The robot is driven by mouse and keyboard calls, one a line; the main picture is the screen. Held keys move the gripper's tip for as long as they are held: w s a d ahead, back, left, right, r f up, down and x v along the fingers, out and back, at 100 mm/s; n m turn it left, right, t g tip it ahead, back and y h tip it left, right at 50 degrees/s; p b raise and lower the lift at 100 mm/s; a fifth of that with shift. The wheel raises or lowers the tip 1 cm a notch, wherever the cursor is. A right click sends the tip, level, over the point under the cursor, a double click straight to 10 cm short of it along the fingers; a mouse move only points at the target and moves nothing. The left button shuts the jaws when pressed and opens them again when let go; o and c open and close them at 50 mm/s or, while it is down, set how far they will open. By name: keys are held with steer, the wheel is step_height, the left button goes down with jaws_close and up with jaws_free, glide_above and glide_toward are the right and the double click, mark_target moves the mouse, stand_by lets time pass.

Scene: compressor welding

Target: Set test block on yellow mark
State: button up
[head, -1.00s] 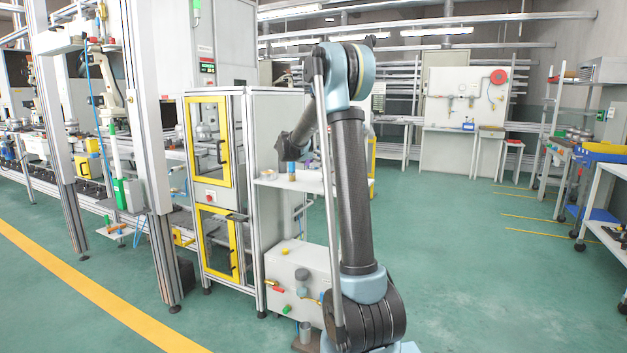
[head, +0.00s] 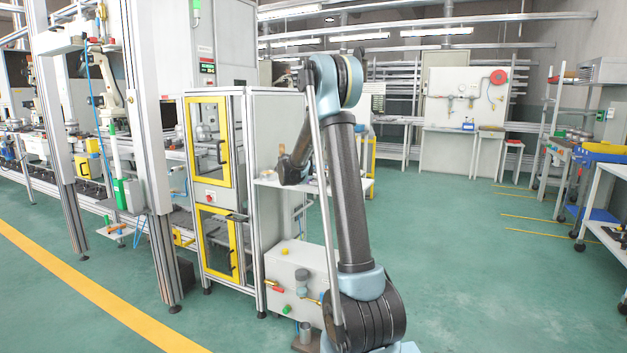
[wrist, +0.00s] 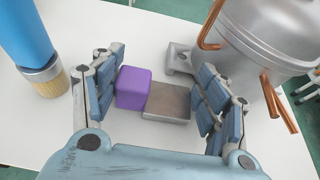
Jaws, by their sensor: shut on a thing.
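A purple cube (wrist: 133,87) and a flat grey metal block (wrist: 167,102) sit side by side between the fingers of my gripper (wrist: 155,96) in the wrist view. The left finger is against the cube, and the right finger is at the block's right edge. The jaws are shut across the two. I cannot tell which is the test block or whether they are off the white tabletop (wrist: 150,30). No yellow mark shows on the visible tabletop. In the head view, my arm's end is at the white shelf table, with the fingers too small to make out.
A silver compressor tank (wrist: 270,35) with copper pipes stands close to the right finger. A blue cylinder with a tan base (wrist: 40,75) stands at left. In the head view, a yellow-framed cabinet (head: 210,180) is left of the arm; open green floor (head: 450,250) lies right.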

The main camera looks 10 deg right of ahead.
steer(key=o, duration=1.3)
